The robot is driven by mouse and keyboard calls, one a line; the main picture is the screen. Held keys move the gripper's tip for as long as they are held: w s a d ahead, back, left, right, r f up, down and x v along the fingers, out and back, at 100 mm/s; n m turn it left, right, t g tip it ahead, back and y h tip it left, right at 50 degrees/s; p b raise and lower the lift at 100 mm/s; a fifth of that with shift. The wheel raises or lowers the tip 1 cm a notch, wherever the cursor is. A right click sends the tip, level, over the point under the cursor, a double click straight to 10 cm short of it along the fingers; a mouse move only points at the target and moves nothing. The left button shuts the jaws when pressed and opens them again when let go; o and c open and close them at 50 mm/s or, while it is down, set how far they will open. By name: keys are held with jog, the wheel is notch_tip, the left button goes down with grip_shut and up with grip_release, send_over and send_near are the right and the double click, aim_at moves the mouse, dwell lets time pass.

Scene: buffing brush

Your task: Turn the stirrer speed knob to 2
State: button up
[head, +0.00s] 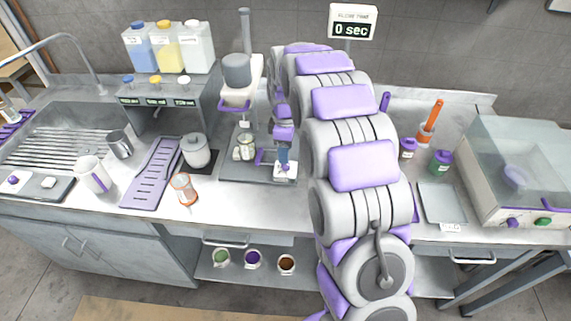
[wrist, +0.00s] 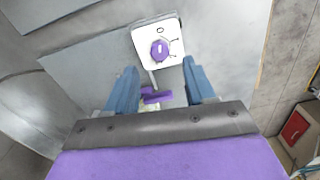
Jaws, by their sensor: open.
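The stirrer speed knob (wrist: 159,50) is a purple dial on a white control plate (wrist: 143,36) in the wrist view. A 0 mark shows above it, and the short white line on the knob looks roughly in line with that mark. Other marks on the plate are too small to read. My gripper (wrist: 159,70) is open, its two blue fingers apart on either side below the knob, not gripping it. In the head view my gripper (head: 283,153) is over the white control box (head: 286,175) at the stirrer's (head: 237,72) base; the knob is hidden there.
A beaker (head: 244,147) stands on the stirrer base, left of my gripper. A lidded pot (head: 196,151) and an orange-rimmed glass (head: 184,188) stand further left. A display (head: 352,28) reads 0 sec. My arm covers the counter's middle.

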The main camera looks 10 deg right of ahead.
aim_at(286, 167)
notch_tip(286, 167, down, 6)
jog(key=shift+b, duration=0.6)
grip_shut()
